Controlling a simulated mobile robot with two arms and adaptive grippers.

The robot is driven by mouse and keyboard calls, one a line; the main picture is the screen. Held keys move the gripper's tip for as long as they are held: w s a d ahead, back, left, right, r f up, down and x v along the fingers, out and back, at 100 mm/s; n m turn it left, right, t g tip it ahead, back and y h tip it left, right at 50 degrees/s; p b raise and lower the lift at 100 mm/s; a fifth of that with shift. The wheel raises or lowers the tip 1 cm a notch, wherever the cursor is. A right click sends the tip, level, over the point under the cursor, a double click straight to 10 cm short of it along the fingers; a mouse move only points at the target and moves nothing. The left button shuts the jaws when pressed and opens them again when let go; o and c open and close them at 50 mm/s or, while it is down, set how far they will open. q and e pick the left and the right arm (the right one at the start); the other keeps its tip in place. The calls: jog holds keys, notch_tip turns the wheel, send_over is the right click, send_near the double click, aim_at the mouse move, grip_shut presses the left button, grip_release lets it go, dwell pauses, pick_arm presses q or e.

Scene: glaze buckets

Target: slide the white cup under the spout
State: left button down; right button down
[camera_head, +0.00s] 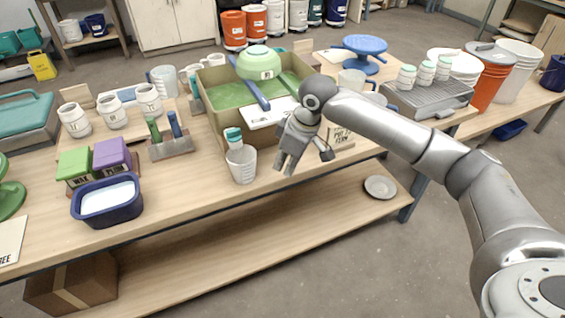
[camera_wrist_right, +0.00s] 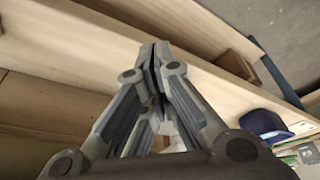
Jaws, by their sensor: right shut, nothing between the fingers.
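A translucent whitish measuring cup (camera_head: 241,165) stands upright near the table's front edge, with a teal-capped bottle (camera_head: 233,137) right behind it. A white mug (camera_head: 214,60) and a cream mug (camera_head: 352,80) stand farther back; I cannot tell which of these is the task's white cup. I cannot make out a spout. My right gripper (camera_head: 284,168) is shut and empty, pointing down just right of the measuring cup and apart from it. The right wrist view also shows its closed fingers (camera_wrist_right: 155,62). My left gripper is out of view.
A cardboard box (camera_head: 207,104) with a green bowl (camera_head: 258,62) stands behind my gripper. A grey drip tray (camera_head: 430,98) with white jars is at the right. A lower shelf (camera_head: 265,222) runs below.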

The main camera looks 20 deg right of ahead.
aim_at(256, 181)
jog(key=x, duration=0.6)
jog(key=shift+w+a+f, duration=0.2)
jog(key=shift+w+a, duration=0.35)
jog(key=shift+w+a+f, duration=0.2)
jog(key=shift+w+a, duration=0.35)
jog(key=shift+w, duration=0.05)
jog(key=shift+w+a, duration=0.4)
jog(key=shift+p, duration=0.3)
jog(key=shift+w+a+r+p, duration=0.15)
jog(key=shift+w+a+p, duration=0.3)
jog(key=shift+p, duration=0.2)
jog(key=shift+w+a, duration=0.15)
jog(key=shift+w, duration=0.1)
